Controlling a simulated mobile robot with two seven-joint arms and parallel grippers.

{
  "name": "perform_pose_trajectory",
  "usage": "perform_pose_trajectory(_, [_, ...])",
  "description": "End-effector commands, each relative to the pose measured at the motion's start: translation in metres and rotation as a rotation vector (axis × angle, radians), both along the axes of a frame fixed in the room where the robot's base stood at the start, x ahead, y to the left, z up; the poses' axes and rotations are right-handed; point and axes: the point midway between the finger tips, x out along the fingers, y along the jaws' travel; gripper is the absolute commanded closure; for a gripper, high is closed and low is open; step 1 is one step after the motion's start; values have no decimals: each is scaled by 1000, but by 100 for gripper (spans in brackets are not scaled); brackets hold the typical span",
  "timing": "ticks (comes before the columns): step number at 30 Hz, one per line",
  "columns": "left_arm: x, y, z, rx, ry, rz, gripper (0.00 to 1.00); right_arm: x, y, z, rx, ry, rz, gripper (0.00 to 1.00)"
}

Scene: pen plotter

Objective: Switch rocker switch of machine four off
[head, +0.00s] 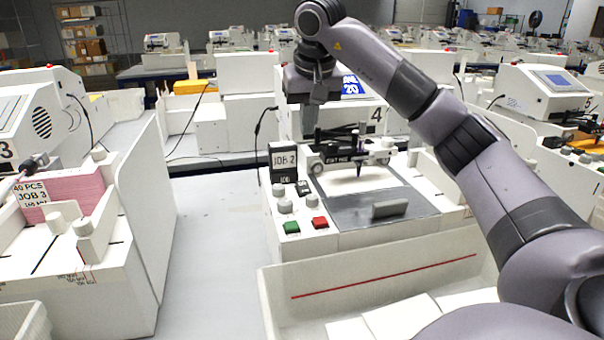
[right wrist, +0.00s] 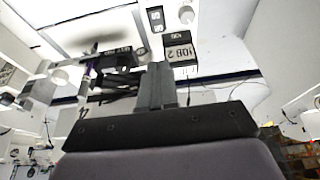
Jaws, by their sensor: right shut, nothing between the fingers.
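Machine four (head: 377,114), a white pen plotter with a "4" on its housing, stands in the middle of the head view. My right gripper (head: 307,128) points down over the machine's back left part, shut and empty. Its fingers (right wrist: 157,80) are together in the right wrist view. My left gripper is out of view.
Green (head: 291,227) and red (head: 320,222) buttons and grey knobs sit on the front left panel. The pen carriage (head: 350,150) spans the bed behind a grey block (head: 390,208). A white tray (head: 380,270) stands in front. Machine three (head: 140,210) is left across a gap.

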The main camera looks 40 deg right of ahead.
Motion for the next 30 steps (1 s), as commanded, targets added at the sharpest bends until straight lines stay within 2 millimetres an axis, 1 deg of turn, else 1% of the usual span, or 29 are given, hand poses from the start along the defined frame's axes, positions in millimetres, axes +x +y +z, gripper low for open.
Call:
perform_pose_trajectory(7, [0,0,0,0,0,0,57,0,0,0,2,-1,0,100])
perform_pose_trajectory(11, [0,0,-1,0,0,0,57,2,-1,-8,3,0,-1,100])
perform_pose_trajectory(14, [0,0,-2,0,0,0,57,6,-3,-21,2,1,-2,100])
perform_pose_trajectory(24, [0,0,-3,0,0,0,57,28,-15,-88,4,2,-1,100])
perform_pose_trajectory(30, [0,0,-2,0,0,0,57,33,-18,-118,3,1,-1,100])
